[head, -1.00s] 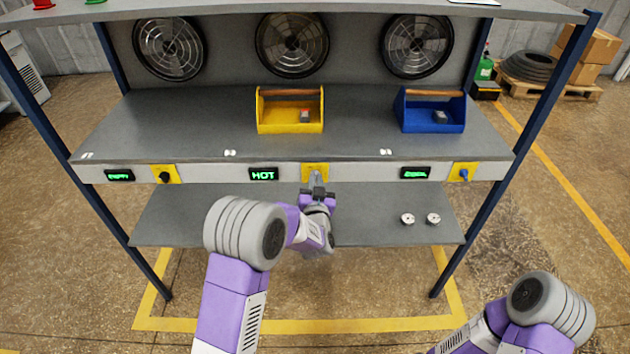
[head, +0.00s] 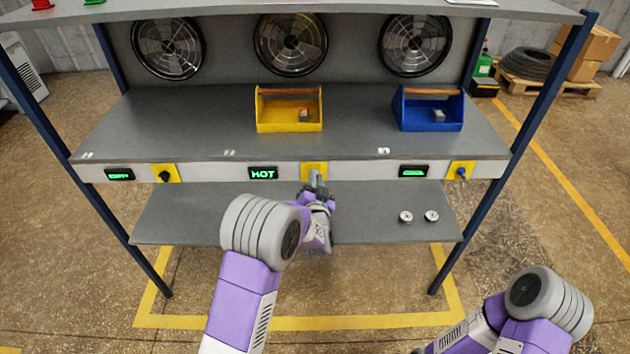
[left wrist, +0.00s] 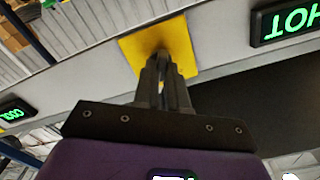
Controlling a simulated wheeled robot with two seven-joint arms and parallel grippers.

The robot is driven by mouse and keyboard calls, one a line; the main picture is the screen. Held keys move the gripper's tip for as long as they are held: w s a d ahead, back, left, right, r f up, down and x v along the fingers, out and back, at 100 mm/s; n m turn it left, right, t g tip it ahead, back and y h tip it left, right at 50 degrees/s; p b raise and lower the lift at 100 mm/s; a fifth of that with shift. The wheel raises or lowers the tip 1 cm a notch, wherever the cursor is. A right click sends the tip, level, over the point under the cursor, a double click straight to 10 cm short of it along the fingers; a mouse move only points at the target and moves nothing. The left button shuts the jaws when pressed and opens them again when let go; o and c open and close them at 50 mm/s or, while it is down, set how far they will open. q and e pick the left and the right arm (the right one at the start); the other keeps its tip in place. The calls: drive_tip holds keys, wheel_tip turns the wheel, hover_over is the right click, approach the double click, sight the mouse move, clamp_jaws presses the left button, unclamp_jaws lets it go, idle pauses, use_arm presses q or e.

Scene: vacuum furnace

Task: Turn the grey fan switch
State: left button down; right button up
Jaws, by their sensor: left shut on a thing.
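The grey fan switch (head: 315,174) is on the middle yellow plate (head: 308,167) of the shelf's front rail, just right of the green HOT display (head: 263,173). My left gripper (head: 315,184) reaches up to it from below and is shut on it. In the left wrist view, the fingers (left wrist: 162,70) close together at the yellow plate (left wrist: 185,42), and they mostly hide the switch. My right gripper is out of view; only part of my right arm shows at the lower right of the head view.
A black switch (head: 165,176) and a blue switch (head: 461,173) sit on yellow plates at either side. Yellow (head: 289,127) and blue (head: 430,126) toolboxes stand on the shelf. Three fans are behind. Two small round pieces (head: 418,216) lie on the lower shelf.

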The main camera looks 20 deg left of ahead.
use_arm(q)
drive_tip(key=c, duration=1.2)
unclamp_jaws()
drive_tip(key=p+v, duration=0.1)
drive_tip(key=v, duration=0.6)
drive_tip(key=shift+s+d, duration=0.1)
drive_tip(key=shift+s, duration=0.2)
